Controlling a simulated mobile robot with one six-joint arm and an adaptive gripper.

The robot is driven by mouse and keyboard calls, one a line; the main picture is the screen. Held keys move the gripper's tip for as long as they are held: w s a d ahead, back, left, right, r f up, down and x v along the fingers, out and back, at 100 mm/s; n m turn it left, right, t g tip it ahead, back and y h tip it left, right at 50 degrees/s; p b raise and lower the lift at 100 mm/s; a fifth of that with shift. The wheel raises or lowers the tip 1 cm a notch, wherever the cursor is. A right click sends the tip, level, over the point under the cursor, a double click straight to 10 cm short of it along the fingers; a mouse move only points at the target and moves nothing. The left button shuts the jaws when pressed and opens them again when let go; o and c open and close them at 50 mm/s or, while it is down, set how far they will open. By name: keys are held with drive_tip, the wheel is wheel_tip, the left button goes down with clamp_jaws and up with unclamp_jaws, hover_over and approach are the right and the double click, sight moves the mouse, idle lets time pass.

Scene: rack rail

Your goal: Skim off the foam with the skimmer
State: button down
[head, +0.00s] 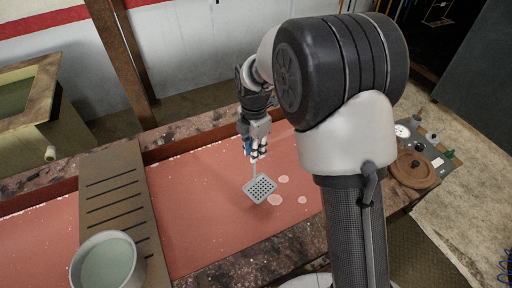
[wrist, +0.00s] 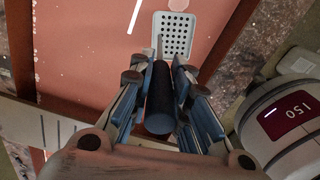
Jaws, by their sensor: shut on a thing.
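The skimmer (head: 260,189) has a square, light grey perforated head that shows over the reddish liquid in the trough (head: 205,238). Its head also shows at the top of the wrist view (wrist: 173,35), and its dark round handle (wrist: 160,95) runs between my fingers. My gripper (head: 256,150) is shut on the handle, above the trough. Pale pink round foam patches lie on the liquid beside the skimmer head: one (head: 275,200) close by its lower right edge, others (head: 283,179) to its right. I cannot tell whether the head touches the liquid.
A brown slotted board (head: 115,205) spans the trough at left, with a grey bucket (head: 105,262) of greenish liquid at its front. A wooden post (head: 124,50) rises behind the trough. A round brown lid (head: 411,170) and a gauge panel (head: 425,142) sit at right.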

sight(255, 184)
wheel_tip(255, 184, down, 15)
drive_tip(key=b, duration=1)
drive_tip(key=shift+f, duration=0.15)
drive_tip(key=shift+w+d+p, duration=1.35)
drive_tip(key=shift+w+d, duration=4.25)
drive_tip(key=shift+w, duration=0.45)
drive_tip(key=s+d, duration=0.6)
drive_tip(key=s, duration=0.4)
drive_tip(key=shift+s+d+b, duration=0.2)
drive_tip(key=shift+b, duration=0.25)
wheel_tip(255, 184, up, 14)
drive_tip(key=p, duration=1)
drive_tip(key=shift+r, duration=0.2)
